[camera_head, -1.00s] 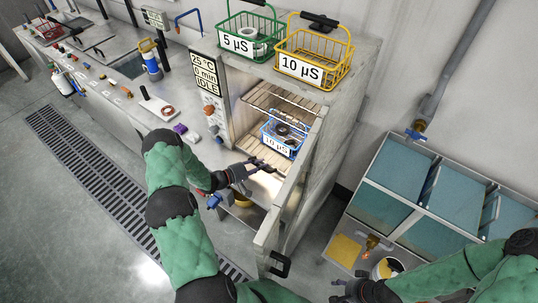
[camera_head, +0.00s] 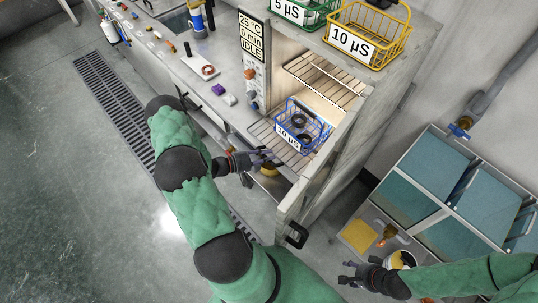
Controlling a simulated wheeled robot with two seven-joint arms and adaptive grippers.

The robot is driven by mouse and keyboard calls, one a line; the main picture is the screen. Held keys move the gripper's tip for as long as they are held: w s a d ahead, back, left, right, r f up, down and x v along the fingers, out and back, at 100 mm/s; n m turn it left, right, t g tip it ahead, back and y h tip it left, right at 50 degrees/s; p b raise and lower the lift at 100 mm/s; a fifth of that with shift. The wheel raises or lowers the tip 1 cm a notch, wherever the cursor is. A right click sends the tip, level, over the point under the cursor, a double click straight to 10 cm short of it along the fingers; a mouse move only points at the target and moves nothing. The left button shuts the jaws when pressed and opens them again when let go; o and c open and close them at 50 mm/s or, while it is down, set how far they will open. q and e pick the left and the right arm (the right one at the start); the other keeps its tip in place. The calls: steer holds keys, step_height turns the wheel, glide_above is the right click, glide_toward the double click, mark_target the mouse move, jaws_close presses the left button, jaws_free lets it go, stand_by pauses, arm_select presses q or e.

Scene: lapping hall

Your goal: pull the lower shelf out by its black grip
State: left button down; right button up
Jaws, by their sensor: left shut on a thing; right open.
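The lower shelf (camera_head: 263,130) is a wire rack low in the open grey cabinet (camera_head: 372,108). Its front part sticks out past the opening. A blue wire basket (camera_head: 318,135) labelled 10 µS stands on it with dark ring-shaped parts inside. My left gripper (camera_head: 268,160) is at the shelf's front edge, shut on the black grip, which the fingers mostly hide. My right gripper (camera_head: 347,275) is open and empty at the lower right, well away from the shelf.
The cabinet door (camera_head: 318,178) stands open to the right of the shelf, its black handle (camera_head: 297,236) low down. The upper rack (camera_head: 322,80) is empty. Green (camera_head: 305,13) and yellow (camera_head: 378,38) baskets stand on top. The bench (camera_head: 160,50) lies left, blue-panelled bins (camera_head: 435,165) right.

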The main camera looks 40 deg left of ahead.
arm_select(q)
steer(key=c, duration=1)
jaws_free()
steer(key=shift+c, duration=0.2)
steer(key=shift+a, duration=0.1)
steer(key=v, duration=1.2)
steer(key=shift+a, duration=0.1)
